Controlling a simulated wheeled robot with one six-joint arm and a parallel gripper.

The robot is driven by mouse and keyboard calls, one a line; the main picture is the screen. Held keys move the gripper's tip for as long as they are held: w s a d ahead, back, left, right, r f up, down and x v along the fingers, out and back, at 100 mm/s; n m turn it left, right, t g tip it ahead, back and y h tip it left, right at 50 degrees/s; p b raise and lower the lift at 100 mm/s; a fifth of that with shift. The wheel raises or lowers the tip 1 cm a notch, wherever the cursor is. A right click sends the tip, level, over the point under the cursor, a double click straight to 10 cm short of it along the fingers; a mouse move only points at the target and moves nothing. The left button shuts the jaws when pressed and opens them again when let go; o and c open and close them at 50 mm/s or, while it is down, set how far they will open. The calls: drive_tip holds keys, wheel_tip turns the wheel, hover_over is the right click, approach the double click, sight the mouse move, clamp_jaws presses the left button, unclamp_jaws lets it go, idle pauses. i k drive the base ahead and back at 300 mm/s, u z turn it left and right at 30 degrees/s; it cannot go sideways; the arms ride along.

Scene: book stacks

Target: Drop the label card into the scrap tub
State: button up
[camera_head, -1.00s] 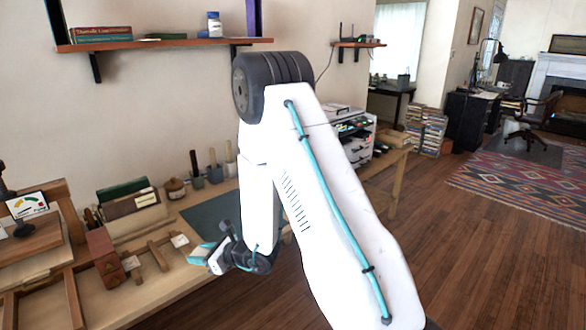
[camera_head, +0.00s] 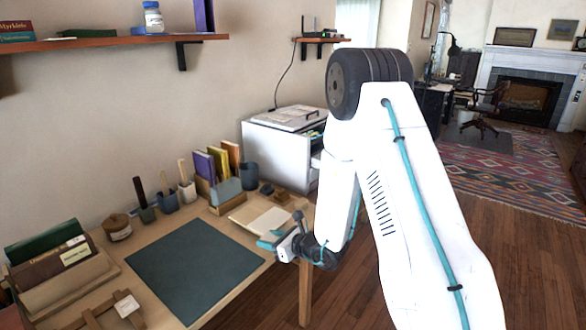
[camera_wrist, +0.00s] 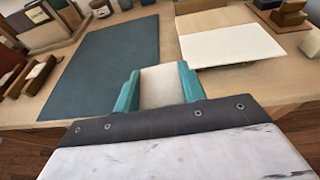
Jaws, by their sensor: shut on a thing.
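My gripper (camera_head: 268,241) hangs at the front edge of the workbench, beside the open book. In the wrist view, its two teal fingers (camera_wrist: 160,78) are shut on a pale card (camera_wrist: 161,90), which looks like the label card. The card lies flat between the fingers, and its face shows no readable writing. In the head view the card cannot be made out at the fingers. I cannot tell for sure which container is the scrap tub; a dark blue-grey tub (camera_head: 249,176) stands at the back of the bench, beyond the book.
A dark mat (camera_head: 195,265) covers the bench middle. An open book (camera_head: 262,216) lies right of it. Pots with tools (camera_head: 167,202), upright books (camera_head: 218,160) and a white cabinet (camera_head: 275,155) stand along the back. A wooden frame (camera_head: 100,318) lies front left.

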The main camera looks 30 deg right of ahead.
sight(250, 186)
drive_tip(key=z, duration=0.3)
drive_tip(key=i, duration=0.9)
drive_tip(key=u, duration=0.15)
